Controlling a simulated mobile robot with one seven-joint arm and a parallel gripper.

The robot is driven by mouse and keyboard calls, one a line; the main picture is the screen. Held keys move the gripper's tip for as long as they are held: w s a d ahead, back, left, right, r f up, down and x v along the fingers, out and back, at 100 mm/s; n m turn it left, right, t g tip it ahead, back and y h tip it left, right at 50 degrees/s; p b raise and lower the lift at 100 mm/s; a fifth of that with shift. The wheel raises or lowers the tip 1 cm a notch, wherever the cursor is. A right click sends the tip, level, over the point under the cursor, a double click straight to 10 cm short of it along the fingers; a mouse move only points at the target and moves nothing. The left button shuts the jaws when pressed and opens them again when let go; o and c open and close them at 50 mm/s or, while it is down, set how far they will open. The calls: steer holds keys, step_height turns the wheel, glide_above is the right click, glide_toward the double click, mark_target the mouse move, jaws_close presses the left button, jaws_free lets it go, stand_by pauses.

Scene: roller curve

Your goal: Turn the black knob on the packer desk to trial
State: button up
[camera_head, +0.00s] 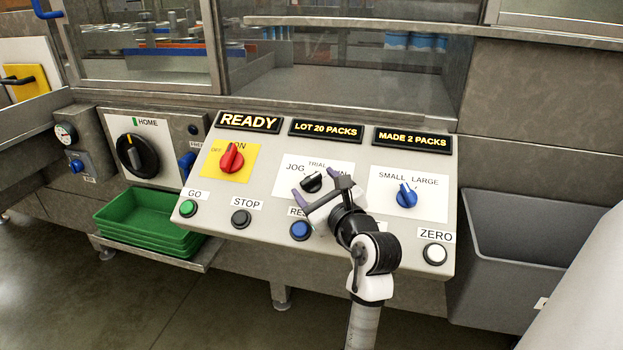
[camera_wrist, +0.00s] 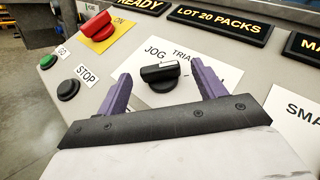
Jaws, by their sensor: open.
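The black knob (camera_head: 311,183) sits on a white plate on the sloping packer desk (camera_head: 272,226). In the wrist view the knob (camera_wrist: 160,73) has its bar lying nearly crosswise, below the words JOG and TRIAL. The third label is mostly hidden by my gripper. I cannot tell for sure which label the knob points at. My gripper (camera_head: 315,186) is open over the plate, its purple fingers on either side of the knob. In the wrist view the gripper (camera_wrist: 161,82) shows clear gaps between both fingers and the knob.
A red switch (camera_head: 232,158) is left of the knob and a blue knob (camera_head: 406,196) right. Green (camera_head: 188,208), black (camera_head: 241,217), blue (camera_head: 301,230) and white (camera_head: 434,254) buttons line the front edge. Displays above read READY, LOT 20 PACKS, MADE 2 PACKS. A grey bin (camera_head: 510,225) stands right.

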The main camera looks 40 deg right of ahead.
steer(key=shift+w+d, duration=0.15)
steer(key=shift+w, duration=0.55)
steer(key=shift+w+d, duration=0.15)
steer(key=shift+w, duration=0.5)
steer(key=shift+c, duration=0.4)
steer(key=c, duration=0.9)
steer(key=shift+n+y, duration=0.4)
steer(key=shift+y, duration=0.1)
steer(key=n+g+y, duration=0.1)
steer(key=n+y, duration=0.3)
steer(key=shift+d, duration=0.1)
steer(key=shift+n+g+y+b, duration=1)
steer(key=shift+n+g+y, duration=0.9)
steer(key=shift+n+y, duration=0.35)
